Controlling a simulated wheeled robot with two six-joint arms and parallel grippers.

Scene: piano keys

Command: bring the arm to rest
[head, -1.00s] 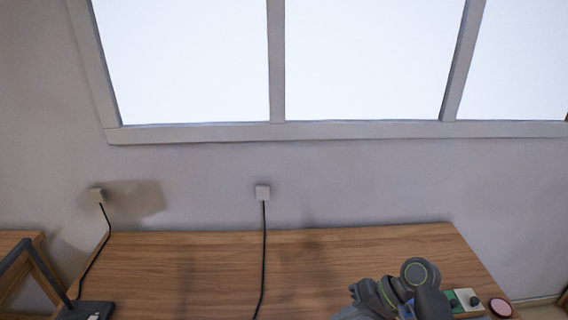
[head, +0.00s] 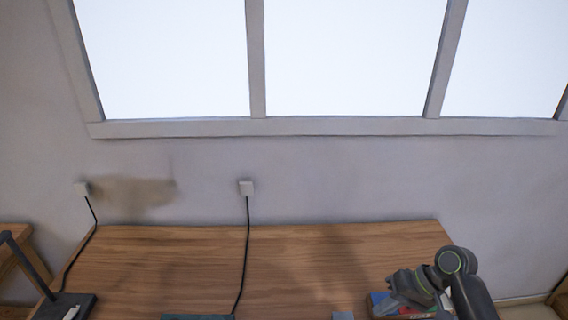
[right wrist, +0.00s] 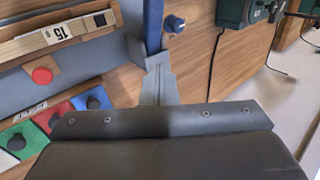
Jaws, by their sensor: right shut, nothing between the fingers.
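My right arm comes in at the lower right of the head view. My right gripper (head: 408,288) is grey and hangs over the right end of the wooden table (head: 290,255). It partly covers a small coloured item there. In the right wrist view the right gripper (right wrist: 158,85) has its narrow grey fingers together with nothing between them. Its tips are near the foot of a blue upright bar (right wrist: 153,25); I cannot tell whether they touch. My left gripper is in neither view.
In the right wrist view, coloured tiles with dark knobs (right wrist: 92,98), a red button (right wrist: 42,75) and a wooden strip marked 15 (right wrist: 62,32) lie at left. A green machine (right wrist: 240,10) is at top right. In the head view, a black cable (head: 245,250) crosses the table, whose middle looks clear.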

